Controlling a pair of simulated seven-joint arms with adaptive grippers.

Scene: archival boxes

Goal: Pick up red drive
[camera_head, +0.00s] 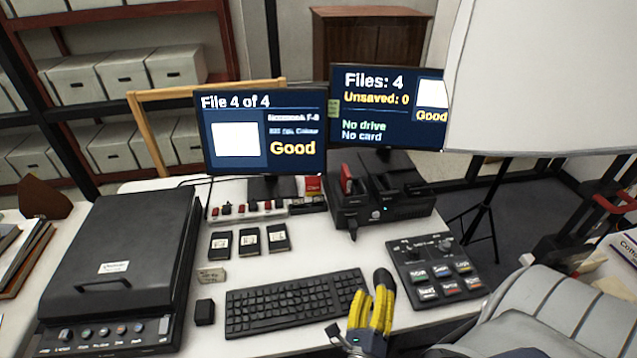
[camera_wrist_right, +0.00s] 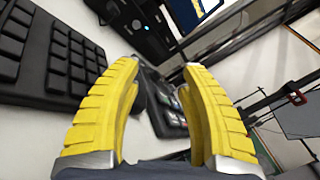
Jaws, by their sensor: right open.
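A small red upright object, which looks like the red drive (camera_head: 347,178), stands at the left end of the black dock unit (camera_head: 402,207) below the right monitor. My right gripper (camera_head: 371,292) has yellow ribbed fingers and is at the front edge of the desk, beside the keyboard's right end, well short of the red object. In the right wrist view its fingers (camera_wrist_right: 160,66) are apart with nothing held between them. The dock's corner (camera_wrist_right: 135,20) shows at the top of that view, but the red object does not. My left gripper is not in view.
A keyboard (camera_head: 295,302) lies left of my right gripper, and a button panel (camera_head: 436,271) lies right of it. Three black cartridges (camera_head: 249,241) lie behind the keyboard. A power strip (camera_head: 262,210) with red plugs sits below the left monitor (camera_head: 262,130). A black scanner (camera_head: 125,260) fills the left.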

